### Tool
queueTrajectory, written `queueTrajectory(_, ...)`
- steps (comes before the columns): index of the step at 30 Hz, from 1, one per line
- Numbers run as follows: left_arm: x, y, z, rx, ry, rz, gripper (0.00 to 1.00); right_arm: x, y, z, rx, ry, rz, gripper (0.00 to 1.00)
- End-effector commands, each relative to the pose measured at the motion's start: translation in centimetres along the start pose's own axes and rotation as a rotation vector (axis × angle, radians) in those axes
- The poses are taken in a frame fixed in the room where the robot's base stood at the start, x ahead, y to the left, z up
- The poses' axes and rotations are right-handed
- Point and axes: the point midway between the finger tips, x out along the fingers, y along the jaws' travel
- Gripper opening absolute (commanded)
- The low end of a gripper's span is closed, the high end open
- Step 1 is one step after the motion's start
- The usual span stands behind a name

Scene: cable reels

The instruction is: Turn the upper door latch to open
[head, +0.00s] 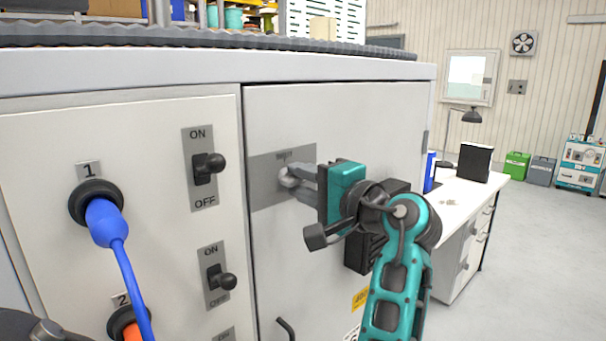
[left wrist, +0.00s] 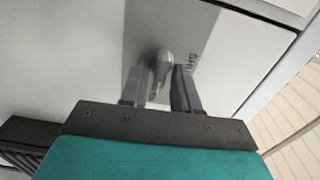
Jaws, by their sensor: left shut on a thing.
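The upper door latch (head: 287,179) is a grey rounded knob or handle on a grey label plate (head: 270,192) on the right-hand cabinet door (head: 330,110). My left gripper (head: 303,178), with teal body, is shut on it, pointing left at the door. In the left wrist view the latch (left wrist: 161,62) shows between the two grey fingers (left wrist: 165,85), and part of a "SHUT" marking lies beside it on the plate. The fingers hide much of the handle, so I cannot tell its exact angle. The door looks closed. My right gripper is not in view.
A lower hooked black handle (head: 286,329) sits lower on the door. The left panel carries black switches (head: 207,167) and a blue plug with cable (head: 106,222). A white desk (head: 463,200) stands to the right, with open floor beyond it.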

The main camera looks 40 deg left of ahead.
Motion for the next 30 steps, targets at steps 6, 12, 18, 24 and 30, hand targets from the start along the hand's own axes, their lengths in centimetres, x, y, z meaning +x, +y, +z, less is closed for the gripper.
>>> queueTrajectory(6,-0.03,0.02,-0.04,0.039,0.001,0.000,0.00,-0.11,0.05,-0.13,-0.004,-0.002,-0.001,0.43)
queueTrajectory(12,-0.03,0.05,-0.04,0.046,0.001,0.000,0.00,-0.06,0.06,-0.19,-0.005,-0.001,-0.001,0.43)
queueTrajectory(18,-0.02,0.05,-0.04,0.045,0.001,0.000,0.00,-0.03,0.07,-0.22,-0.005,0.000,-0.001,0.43)
queueTrajectory(24,-0.02,0.04,-0.03,0.045,0.001,0.000,0.38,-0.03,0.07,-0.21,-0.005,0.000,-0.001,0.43)
queueTrajectory(30,-0.30,0.09,-0.05,0.044,0.001,0.001,0.38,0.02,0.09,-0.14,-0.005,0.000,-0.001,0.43)
